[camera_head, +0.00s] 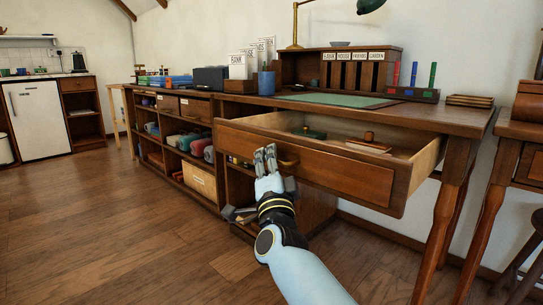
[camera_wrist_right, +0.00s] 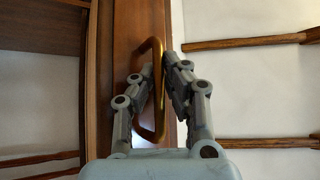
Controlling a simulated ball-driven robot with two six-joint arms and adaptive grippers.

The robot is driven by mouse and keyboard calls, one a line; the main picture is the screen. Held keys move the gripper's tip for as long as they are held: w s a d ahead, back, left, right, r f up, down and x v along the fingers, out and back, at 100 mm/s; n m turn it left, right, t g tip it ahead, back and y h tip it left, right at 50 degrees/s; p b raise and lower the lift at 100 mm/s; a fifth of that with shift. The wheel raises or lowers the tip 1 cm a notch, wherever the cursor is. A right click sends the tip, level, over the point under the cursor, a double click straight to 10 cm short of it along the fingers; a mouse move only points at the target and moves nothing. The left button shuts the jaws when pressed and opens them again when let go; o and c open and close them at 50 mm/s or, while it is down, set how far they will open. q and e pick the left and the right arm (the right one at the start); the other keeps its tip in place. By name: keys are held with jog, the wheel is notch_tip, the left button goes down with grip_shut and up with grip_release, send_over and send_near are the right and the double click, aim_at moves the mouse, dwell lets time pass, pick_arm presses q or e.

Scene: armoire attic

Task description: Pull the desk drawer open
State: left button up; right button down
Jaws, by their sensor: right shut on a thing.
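The wide wooden desk drawer (camera_head: 345,180) stands pulled out from the desk (camera_head: 455,119), its inside partly visible from above. A brass handle (camera_head: 289,161) sits on its front; the handle shows as a golden bar in the right wrist view (camera_wrist_right: 159,80). My right gripper (camera_head: 265,158) is at the handle. Its two grey fingers (camera_wrist_right: 159,70) are closed around the bar from both sides. Inside the drawer are a small green object (camera_head: 311,133) and a wooden-handled item on a pale stack (camera_head: 368,145). My left gripper does not show.
The desktop holds a green mat (camera_head: 337,100), a lamp (camera_head: 296,30), a labelled wooden organizer (camera_head: 350,70) and a pen stand (camera_head: 411,93). Open shelves with rolls and boxes (camera_head: 199,179) are left of the drawer. A desk leg (camera_head: 437,240) stands at right. The floor in front is clear.

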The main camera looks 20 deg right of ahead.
jog(key=shift+s+a+f, duration=0.15)
jog(key=shift+a+f, duration=0.1)
jog(key=shift+f, duration=0.2)
jog(key=c, duration=1.7)
grip_release()
jog(key=shift+d, duration=0.1)
jog(key=shift+o, duration=0.2)
jog(key=shift+r, duration=0.15)
jog(key=shift+r, duration=0.2)
